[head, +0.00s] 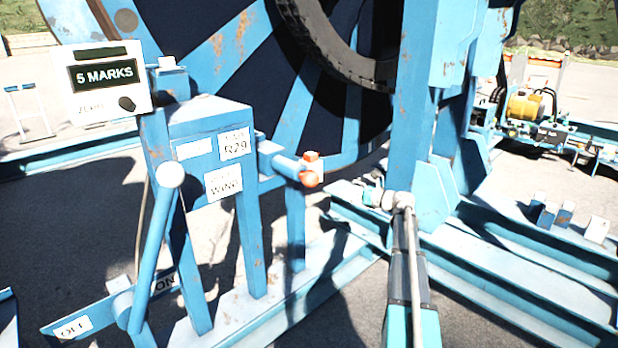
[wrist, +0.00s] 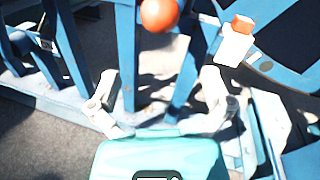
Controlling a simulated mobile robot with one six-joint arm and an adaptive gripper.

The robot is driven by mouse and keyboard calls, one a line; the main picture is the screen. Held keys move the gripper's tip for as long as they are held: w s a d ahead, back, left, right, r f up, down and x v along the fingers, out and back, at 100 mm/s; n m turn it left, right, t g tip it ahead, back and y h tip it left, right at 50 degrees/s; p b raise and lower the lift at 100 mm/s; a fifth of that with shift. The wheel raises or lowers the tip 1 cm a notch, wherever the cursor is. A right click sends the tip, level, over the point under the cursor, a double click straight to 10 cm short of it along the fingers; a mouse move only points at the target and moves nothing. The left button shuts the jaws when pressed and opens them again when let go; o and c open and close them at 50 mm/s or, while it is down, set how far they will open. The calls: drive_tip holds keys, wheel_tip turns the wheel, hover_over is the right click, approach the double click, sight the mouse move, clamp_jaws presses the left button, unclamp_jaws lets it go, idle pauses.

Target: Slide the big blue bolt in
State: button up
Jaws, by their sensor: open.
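The bolt (head: 286,165) is a blue bar at the right side of the blue stand, with an orange-red end. In the wrist view an orange-red knob (wrist: 158,14) shows at the top edge, beyond my fingers. My gripper (head: 374,190) is to the right of the bolt and slightly lower, apart from it. In the wrist view my gripper (wrist: 162,95) has its two pale fingers spread wide with nothing between them. How far the bolt is in cannot be told.
A pale block with an orange top (wrist: 237,40) is near the right finger. The blue stand (head: 210,150) carries labels and a "5 MARKS" display (head: 102,75). A lever (head: 155,250) stands in front. The large reel (head: 235,60) and a blue upright (head: 412,100) are close behind.

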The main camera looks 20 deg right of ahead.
drive_tip(key=s+a+f+n+g+h, duration=0.1)
drive_tip(key=s+a+f+n+g, duration=0.3)
drive_tip(key=a, duration=0.5)
drive_tip(key=s+a+f+n+g, duration=0.2)
drive_tip(key=a+f+n, duration=0.25)
drive_tip(key=a, duration=0.45)
drive_tip(key=s+a+f+n+g+h, duration=0.1)
drive_tip(key=s+a+f+n+g, duration=0.3)
drive_tip(key=a, duration=0.5)
drive_tip(key=s+a+f+n+g+h, duration=0.3)
drive_tip(key=s+a+n+h, duration=0.15)
drive_tip(key=s+n, duration=0.35)
drive_tip(key=s+a+f+n+g+h, duration=0.25)
drive_tip(key=s+a+n, duration=0.3)
drive_tip(key=s, duration=0.45)
wheel_tip(320, 180, up, 18)
drive_tip(key=n+p, duration=0.1)
drive_tip(key=p, duration=1.7)
drive_tip(key=shift+d+f+h, duration=0.15)
drive_tip(key=shift+d+h, duration=0.2)
drive_tip(key=shift+h, duration=0.05)
drive_tip(key=shift+t, duration=0.25)
